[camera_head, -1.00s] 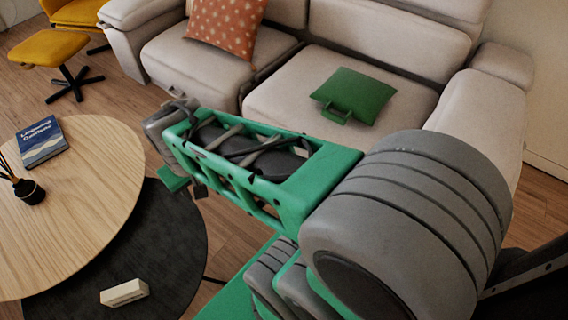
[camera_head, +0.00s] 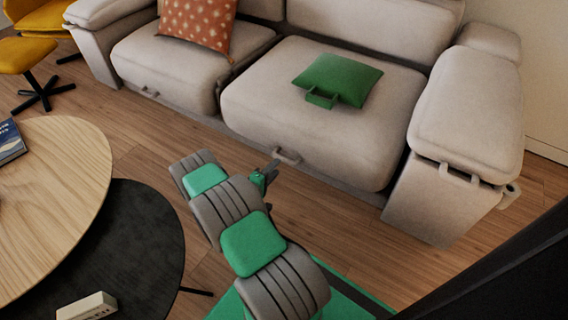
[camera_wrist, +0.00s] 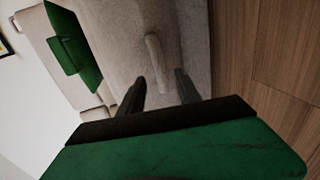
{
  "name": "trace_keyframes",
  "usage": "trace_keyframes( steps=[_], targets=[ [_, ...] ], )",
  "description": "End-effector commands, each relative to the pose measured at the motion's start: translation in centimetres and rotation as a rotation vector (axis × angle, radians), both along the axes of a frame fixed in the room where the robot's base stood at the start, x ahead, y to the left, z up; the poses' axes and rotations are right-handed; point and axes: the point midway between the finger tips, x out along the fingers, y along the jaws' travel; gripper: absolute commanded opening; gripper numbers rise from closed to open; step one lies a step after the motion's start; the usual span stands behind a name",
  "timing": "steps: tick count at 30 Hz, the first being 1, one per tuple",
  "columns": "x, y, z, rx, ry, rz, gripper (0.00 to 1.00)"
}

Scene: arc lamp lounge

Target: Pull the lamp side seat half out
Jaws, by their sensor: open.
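The beige sofa has two seats, each with a small bar handle low on its front. The right seat (camera_head: 300,120) carries a green cushion (camera_head: 345,76); its handle (camera_head: 287,156) also shows in the wrist view (camera_wrist: 154,58). No lamp is in view, so I cannot tell the lamp side from it. My gripper (camera_head: 273,169) is open and empty, close to the right seat's handle. In the wrist view my two fingers (camera_wrist: 160,82) point at the seat front, with the handle ahead between their directions. The right seat front looks roughly level with the left seat (camera_head: 180,70).
A round wooden table (camera_head: 60,190) and a dark round table (camera_head: 125,250) with a small white block (camera_head: 88,306) stand at left. A yellow chair and footstool (camera_head: 28,55) are at the far left. The sofa's right armrest (camera_head: 465,110) has its own handle. Wood floor lies clear before the sofa.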

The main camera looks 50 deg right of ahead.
Motion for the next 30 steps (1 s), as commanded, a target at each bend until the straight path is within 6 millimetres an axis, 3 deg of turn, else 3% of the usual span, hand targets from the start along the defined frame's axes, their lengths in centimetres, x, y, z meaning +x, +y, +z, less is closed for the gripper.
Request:
trace_keyframes(
  steps=[9, 13, 22, 30],
  targets=[
    [0.4, -5.4, -1.3, -0.001, -0.003, -0.005, 0.40],
    [0.6, -7.0, -1.5, 0.001, -0.002, -0.004, 0.40],
    [0.7, -7.3, -1.4, 0.001, -0.002, -0.001, 0.40],
    [0.6, -7.3, -1.4, 0.002, -0.002, -0.001, 0.17]
  ],
)
